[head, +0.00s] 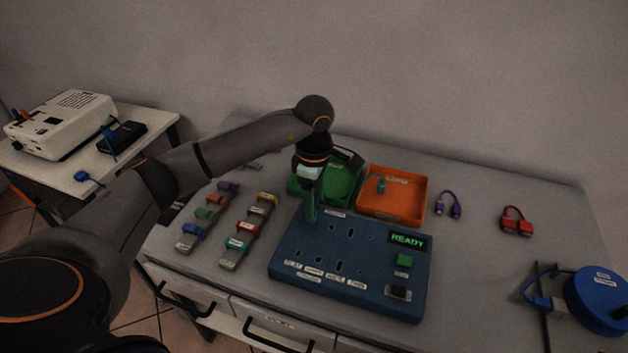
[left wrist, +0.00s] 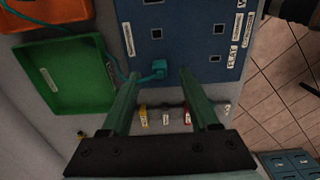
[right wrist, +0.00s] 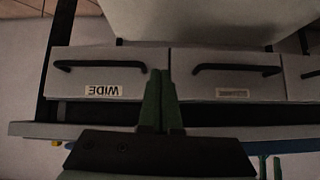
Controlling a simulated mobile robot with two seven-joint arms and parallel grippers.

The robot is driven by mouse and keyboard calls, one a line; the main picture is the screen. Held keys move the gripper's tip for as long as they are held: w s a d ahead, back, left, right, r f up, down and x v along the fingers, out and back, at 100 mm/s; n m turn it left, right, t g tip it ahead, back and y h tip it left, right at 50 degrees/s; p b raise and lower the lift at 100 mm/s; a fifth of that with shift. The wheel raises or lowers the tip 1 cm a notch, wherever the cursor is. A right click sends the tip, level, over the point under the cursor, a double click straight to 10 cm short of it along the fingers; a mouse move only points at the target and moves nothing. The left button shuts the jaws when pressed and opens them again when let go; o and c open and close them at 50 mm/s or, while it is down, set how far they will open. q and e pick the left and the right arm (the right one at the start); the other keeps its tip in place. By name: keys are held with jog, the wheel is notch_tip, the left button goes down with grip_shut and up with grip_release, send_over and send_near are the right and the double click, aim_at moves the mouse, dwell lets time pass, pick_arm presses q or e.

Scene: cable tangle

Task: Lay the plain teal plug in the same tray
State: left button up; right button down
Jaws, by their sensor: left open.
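A teal plug (left wrist: 158,68) is at the blue panel's edge in the left wrist view, between the fingertips of my left gripper (left wrist: 155,80). I cannot tell whether it sits in a socket. Its teal cable runs over the green tray (left wrist: 104,75) toward the orange tray (left wrist: 50,12). In the head view, a teal cable end (head: 381,185) lies in the orange tray (head: 398,219). My left gripper (head: 310,218) is open, pointing down over the panel's far left corner, and hides the plug there. My right gripper (right wrist: 162,80) is shut and empty, near drawer fronts.
The blue panel (head: 340,281) has several sockets and a green READY display. Several coloured connectors (head: 237,243) lie in rows at left. A purple cable (head: 449,205), a red cable (head: 516,220) and a blue reel (head: 598,300) are at right. The table between them is clear.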

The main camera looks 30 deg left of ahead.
pick_arm(q)
jog(key=shift+f, duration=2)
grip_shut()
